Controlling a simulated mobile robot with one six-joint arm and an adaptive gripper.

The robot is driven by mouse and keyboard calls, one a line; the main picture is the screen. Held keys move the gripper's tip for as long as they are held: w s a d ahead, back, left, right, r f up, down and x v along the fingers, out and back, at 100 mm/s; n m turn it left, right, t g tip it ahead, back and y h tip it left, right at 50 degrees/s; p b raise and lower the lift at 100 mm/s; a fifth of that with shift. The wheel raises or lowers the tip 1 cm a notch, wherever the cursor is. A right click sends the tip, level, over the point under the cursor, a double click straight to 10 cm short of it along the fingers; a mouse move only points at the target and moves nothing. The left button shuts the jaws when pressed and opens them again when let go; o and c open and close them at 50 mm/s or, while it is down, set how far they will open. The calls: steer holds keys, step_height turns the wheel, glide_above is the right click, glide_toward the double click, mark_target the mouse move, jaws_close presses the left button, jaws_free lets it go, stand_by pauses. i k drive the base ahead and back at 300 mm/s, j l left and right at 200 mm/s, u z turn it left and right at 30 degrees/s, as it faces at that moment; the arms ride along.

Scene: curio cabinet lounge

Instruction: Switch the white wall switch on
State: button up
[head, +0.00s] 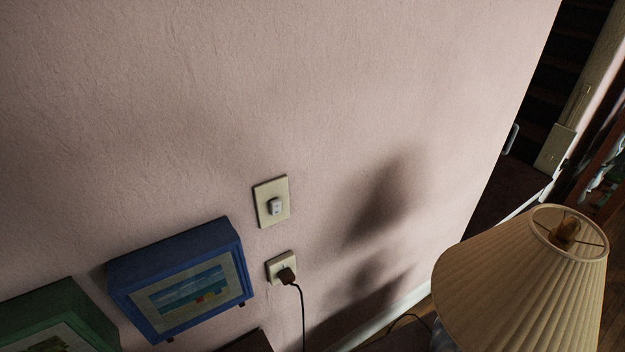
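The white wall switch (276,206) is a small pale rocker on a cream plate (265,191), mounted on the pink wall in the middle of the head view. The rocker stands out from the plate, but I cannot tell whether it is on or off. My gripper is not in view.
Below the switch, a cream outlet (274,265) holds a dark plug (286,276) with a hanging cord. A blue framed box (180,279) and a green one (55,322) are at lower left. A pleated lamp shade (510,285) stands at lower right. The wall above is bare.

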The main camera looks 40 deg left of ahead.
mark_target(276, 204)
steer(key=k+u, duration=0.2)
steer(key=u, duration=2.5)
